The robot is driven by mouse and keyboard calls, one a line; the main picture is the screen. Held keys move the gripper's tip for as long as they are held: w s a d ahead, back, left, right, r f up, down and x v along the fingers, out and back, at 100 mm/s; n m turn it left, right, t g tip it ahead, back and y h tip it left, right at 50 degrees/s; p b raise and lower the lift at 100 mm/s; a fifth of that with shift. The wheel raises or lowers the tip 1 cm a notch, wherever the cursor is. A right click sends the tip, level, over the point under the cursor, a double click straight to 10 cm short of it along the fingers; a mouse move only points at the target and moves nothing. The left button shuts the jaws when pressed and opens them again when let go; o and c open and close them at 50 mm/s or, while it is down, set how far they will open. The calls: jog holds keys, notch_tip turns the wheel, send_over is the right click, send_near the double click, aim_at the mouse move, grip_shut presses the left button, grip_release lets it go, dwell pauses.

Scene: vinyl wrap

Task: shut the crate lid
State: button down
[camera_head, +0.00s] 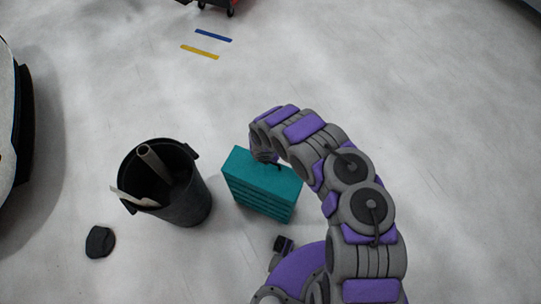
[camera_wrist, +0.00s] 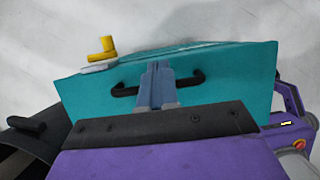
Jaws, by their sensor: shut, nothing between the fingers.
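The teal crate (camera_head: 262,196) stands on the floor right of a black bin, and its flat lid (camera_head: 243,163) shows on top. In the wrist view the lid (camera_wrist: 220,82) fills the middle and carries a black bar handle (camera_wrist: 191,80). My gripper (camera_wrist: 157,72) is shut and empty, its grey fingers over the middle of the handle and hiding part of it. I cannot tell whether they touch it. In the head view my arm hides the right part of the lid. The lid looks down or nearly down; whether a gap remains is unclear.
A black bin (camera_head: 195,205) holding pale tubes stands close left of the crate. A black cap-like item (camera_head: 100,241) lies on the floor. A yellow piece (camera_wrist: 103,48) with a pale base shows at the lid's upper left edge.

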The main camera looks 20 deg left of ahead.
jog(key=shift+r, duration=0.1)
jog(key=w+r+p, duration=0.5)
jog(key=r, duration=0.7)
dwell(0.4)
